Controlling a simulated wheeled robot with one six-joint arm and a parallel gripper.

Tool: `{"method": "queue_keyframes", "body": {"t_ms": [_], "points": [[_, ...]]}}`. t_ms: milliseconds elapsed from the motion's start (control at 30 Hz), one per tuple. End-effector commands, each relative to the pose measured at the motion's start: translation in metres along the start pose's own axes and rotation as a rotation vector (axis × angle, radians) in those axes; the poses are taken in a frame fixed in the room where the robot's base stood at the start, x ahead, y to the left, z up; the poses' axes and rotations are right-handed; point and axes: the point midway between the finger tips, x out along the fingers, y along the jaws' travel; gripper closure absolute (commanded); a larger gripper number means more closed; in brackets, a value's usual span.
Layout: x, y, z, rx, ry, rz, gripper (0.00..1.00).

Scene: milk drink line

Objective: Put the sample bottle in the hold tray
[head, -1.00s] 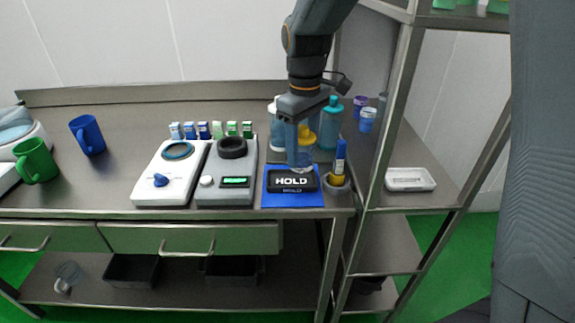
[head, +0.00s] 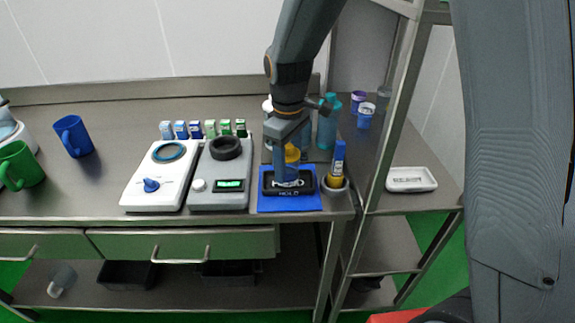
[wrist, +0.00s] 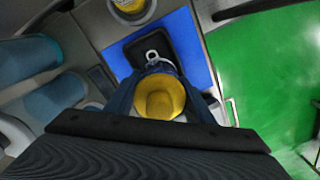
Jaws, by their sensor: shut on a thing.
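The sample bottle with a yellow cap (head: 292,154) is upright between the fingers of my gripper (head: 289,168), which is shut on it. The yellow cap (wrist: 160,96) also shows in the wrist view. The hold tray (head: 308,184) is a small black tray on a blue mat (head: 290,202), and it also shows in the wrist view (wrist: 178,42). The bottle's lower end is over the tray's middle and covers part of its HOLD lettering. I cannot tell whether its base touches the tray.
A holder (head: 335,190) with a blue and yellow tube (head: 338,160) stands just right of the mat. A grey scale (head: 218,188) is close on the left. Teal bottles (head: 328,125) stand behind. A white tray (head: 412,180) sits on the right shelf.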

Motion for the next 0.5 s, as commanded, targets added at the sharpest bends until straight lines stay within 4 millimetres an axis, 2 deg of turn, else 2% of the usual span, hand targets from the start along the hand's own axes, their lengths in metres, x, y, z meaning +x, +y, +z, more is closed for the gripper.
{"method": "queue_keyframes", "body": {"t_ms": [100, 433, 467, 500], "points": [[0.0092, 0.0, 0.0006, 0.001, 0.0, 0.0, 0.76], [0.0125, 0.0004, 0.0007, 0.002, 0.0, 0.0, 0.76], [0.012, 0.0004, 0.0007, 0.002, 0.0, 0.0, 0.47], [0.0119, 0.0004, 0.0007, 0.002, 0.0, 0.0, 0.4]]}}
